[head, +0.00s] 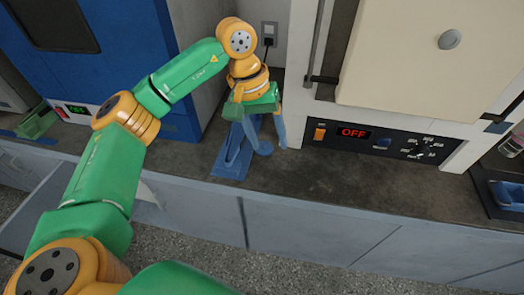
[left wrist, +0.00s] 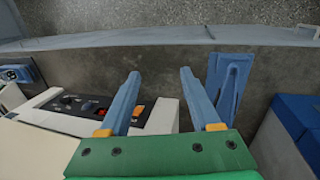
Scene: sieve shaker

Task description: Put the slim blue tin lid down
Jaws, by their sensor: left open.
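My left gripper (head: 273,147) is over the counter in front of the white oven. It also shows in the left wrist view (left wrist: 160,73), its two blue fingers apart with only bare counter between them. I cannot make out a slim blue tin lid for certain in either view. A small rounded blue shape by one fingertip in the head view may be part of the finger. A flat blue stand (head: 228,168) with a raised wedge shape lies on the counter just left of the fingers; it also shows in the left wrist view (left wrist: 236,72). My right gripper is out of view.
The white oven (head: 460,157) with a lit OFF display stands right of the gripper, the blue cabinet (head: 120,60) to its left. The counter (head: 330,180) before the oven is clear.

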